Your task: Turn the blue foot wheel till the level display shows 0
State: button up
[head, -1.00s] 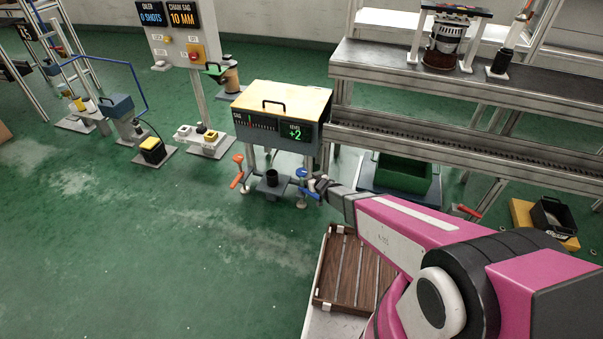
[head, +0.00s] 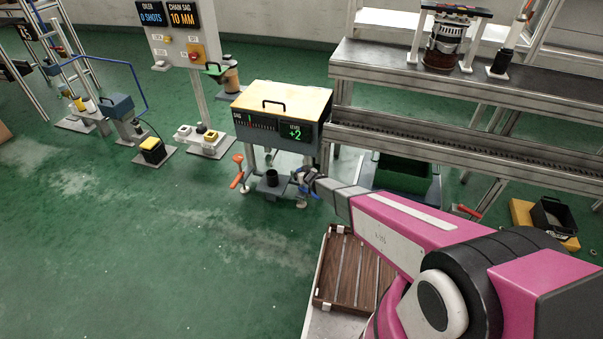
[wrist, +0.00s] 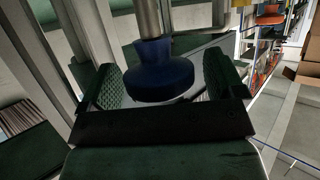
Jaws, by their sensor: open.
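The blue foot wheel (wrist: 158,72) stands between the two green padded fingers of my gripper (wrist: 165,86) in the wrist view, with space on either side. A metal post rises from the wheel there. In the head view my gripper (head: 306,178) is at the wheel, under the right side of the yellow-topped unit, and covers most of it. My gripper is open. The level display (head: 295,132) on the unit's front reads +2 in green.
An orange wheel (head: 237,172) is under the unit's left side, with a dark cup (head: 271,178) between the feet. A metal conveyor frame (head: 430,150) stands to the right. A slatted wooden tray (head: 345,270) lies below my arm.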

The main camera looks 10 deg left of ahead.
jog(key=shift+c, duration=0.3)
jog(key=c, duration=0.9)
jog(key=shift+o, duration=0.2)
jog(key=shift+n+g+y, duration=0.4)
jog(key=shift+n, duration=0.1)
jog(key=shift+w+d+f+n+g+y, duration=0.1)
jog(key=shift+n+g+y, duration=0.9)
jog(key=shift+n+g, duration=0.6)
jog(key=n+g+y, duration=0.1)
jog(key=n+g, duration=0.1)
jog(key=g, duration=0.1)
jog(key=shift+n, duration=0.4)
jog(key=n+g, duration=0.4)
jog(key=g, duration=0.1)
jog(key=shift+n+y, duration=0.3)
jog(key=shift+g, duration=0.4)
